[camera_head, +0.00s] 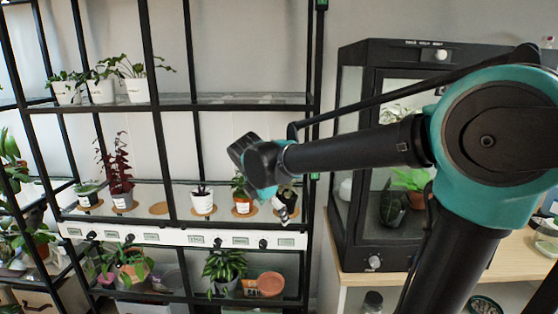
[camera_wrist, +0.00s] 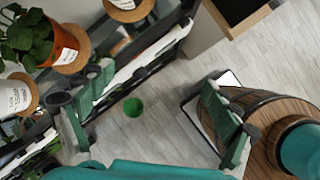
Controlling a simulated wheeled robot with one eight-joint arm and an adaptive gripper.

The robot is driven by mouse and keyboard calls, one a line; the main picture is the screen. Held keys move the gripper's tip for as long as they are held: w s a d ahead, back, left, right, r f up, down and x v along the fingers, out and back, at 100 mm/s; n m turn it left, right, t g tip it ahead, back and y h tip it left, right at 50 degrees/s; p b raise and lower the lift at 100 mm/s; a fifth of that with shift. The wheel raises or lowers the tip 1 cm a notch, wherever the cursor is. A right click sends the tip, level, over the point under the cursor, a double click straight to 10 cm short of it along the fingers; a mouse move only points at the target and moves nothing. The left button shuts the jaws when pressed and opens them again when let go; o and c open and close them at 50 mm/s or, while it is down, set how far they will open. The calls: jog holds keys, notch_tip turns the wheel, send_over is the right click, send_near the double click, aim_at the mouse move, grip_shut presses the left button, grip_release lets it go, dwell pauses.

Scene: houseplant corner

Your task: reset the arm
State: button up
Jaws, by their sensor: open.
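My gripper (camera_head: 284,213) hangs at the end of my arm in front of the right part of the middle shelf. My arm reaches leftward across the head view from the right. In the head view my gripper partly hides an orange pot (camera_head: 242,206) and a dark pot behind it.
The black shelf rack (camera_head: 155,120) holds several potted plants on cork mats, including a white pot (camera_head: 202,203). One cork mat (camera_head: 158,208) is bare. A glass cabinet (camera_head: 345,215) stands on a wooden table to the right. Grey floor (camera_wrist: 165,125) shows below the gripper.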

jog(key=s+d+f+m+y, duration=0.1)
jog(key=s+d+f+m, duration=0.6)
jog(key=m, duration=0.5)
jog(key=s+d+f+m+y, duration=0.1)
jog(key=s+d+f+m, duration=0.7)
jog(key=d+f+m, duration=0.3)
jog(key=d+m, duration=0.1)
jog(key=d, duration=0.2)
jog(key=shift+m+y, duration=0.3)
jog(key=shift+y, duration=0.1)
jog(key=shift+f, duration=0.1)
